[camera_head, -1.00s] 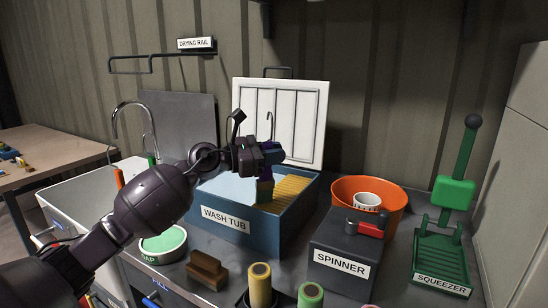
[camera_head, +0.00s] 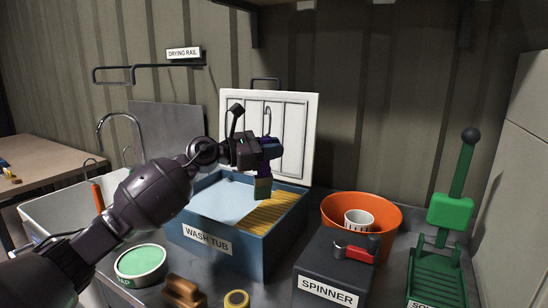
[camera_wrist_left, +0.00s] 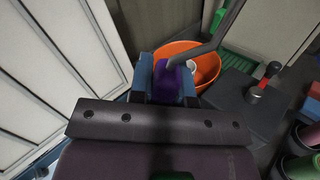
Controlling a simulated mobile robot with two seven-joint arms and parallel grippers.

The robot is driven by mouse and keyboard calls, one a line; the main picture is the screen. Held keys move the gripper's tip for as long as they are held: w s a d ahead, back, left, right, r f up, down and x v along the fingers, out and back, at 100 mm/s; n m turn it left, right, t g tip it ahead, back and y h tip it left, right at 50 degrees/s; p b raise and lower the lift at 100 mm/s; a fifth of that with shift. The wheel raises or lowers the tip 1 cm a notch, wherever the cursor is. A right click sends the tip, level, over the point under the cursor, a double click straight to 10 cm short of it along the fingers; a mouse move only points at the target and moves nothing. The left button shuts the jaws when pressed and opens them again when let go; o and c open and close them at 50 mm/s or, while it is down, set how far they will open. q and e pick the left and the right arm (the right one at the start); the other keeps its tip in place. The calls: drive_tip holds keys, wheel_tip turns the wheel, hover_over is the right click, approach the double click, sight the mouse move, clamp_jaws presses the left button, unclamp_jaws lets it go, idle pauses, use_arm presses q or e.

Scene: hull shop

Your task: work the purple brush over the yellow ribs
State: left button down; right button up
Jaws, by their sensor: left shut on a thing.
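My left gripper (camera_head: 268,150) is shut on the purple brush (camera_head: 264,168). The brush points down, with its olive bristle end over the wash tub. The yellow ribs (camera_head: 262,217) slope inside the right part of the blue wash tub (camera_head: 216,247), beside pale blue water. The bristle end overlaps the ribs' upper edge in the head view; I cannot tell if it touches them. In the left wrist view the purple brush (camera_wrist_left: 178,80) shows between the fingers. My right gripper is not in view.
The dark spinner (camera_head: 336,265) with a red-handled crank and an orange bowl (camera_head: 385,215) holding a white cup stand right of the tub. A green squeezer (camera_head: 450,212) is farther right. A white panel (camera_head: 302,130) stands behind the tub. A green soap dish (camera_head: 140,262) and brown brush (camera_head: 183,293) are in front.

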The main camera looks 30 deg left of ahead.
use_arm(q)
drive_tip(key=shift+s+r, duration=0.15)
drive_tip(key=shift+r, duration=0.65)
drive_tip(key=r+p, duration=0.1)
drive_tip(key=r, duration=0.2)
drive_tip(key=shift+w+r+p, duration=0.15)
drive_tip(key=shift+w+p, duration=0.05)
drive_tip(key=shift+p, duration=0.1)
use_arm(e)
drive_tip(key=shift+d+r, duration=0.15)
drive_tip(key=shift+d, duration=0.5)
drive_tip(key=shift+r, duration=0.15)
